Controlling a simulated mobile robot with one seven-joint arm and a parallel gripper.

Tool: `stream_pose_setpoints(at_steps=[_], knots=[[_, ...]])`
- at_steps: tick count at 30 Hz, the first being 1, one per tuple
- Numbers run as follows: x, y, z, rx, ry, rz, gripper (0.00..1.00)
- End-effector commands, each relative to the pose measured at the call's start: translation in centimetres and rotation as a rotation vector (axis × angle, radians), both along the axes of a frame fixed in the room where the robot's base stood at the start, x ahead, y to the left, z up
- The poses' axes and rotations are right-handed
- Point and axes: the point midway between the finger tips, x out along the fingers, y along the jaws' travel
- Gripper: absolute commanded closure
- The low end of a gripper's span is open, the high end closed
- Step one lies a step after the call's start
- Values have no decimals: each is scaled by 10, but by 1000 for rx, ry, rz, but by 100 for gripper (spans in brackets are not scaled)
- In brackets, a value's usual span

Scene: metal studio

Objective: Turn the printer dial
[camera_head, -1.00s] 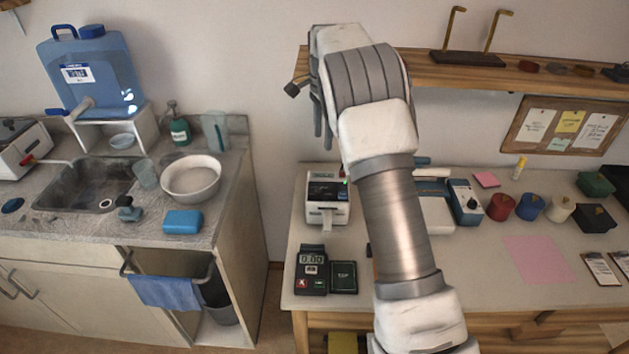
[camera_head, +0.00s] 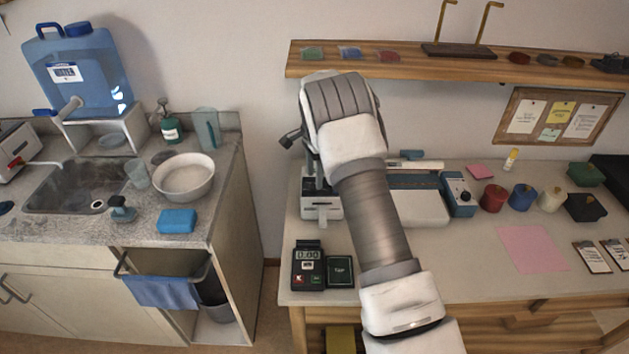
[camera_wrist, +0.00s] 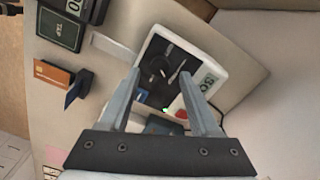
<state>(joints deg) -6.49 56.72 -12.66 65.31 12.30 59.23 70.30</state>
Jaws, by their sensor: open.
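A white box-shaped device (camera_head: 321,208) stands on the right-hand counter, partly hidden by my arm in the head view. In the wrist view the device (camera_wrist: 207,70) shows a dark panel with a round black knob (camera_wrist: 158,67), a green light and a red part; its lettering is only partly readable. My gripper (camera_wrist: 160,74) is open and empty, its fingertips appearing either side of the knob; contact cannot be told. In the head view, a blue-and-white machine (camera_head: 418,207) to the right has a box with a dial (camera_head: 459,189). Which one is the printer is unclear.
A black card terminal (camera_head: 307,268) and a dark card (camera_head: 341,272) lie in front of the device. A wooden shelf (camera_head: 400,62) runs above. Red, blue and cream pots (camera_head: 493,197) stand at the right. The sink counter is left, across a gap.

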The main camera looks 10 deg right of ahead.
Motion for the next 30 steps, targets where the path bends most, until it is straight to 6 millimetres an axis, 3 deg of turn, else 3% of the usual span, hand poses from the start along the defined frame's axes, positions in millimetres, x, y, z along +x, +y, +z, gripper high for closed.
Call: stream_pose_setpoints(at_steps=[6,17,27,30], knots=[[0,0,-24,0,0,0,37],[0,0,-28,0,0,0,39],[0,0,-27,0,0,0,100],[0,0,-27,0,0,0,100]])
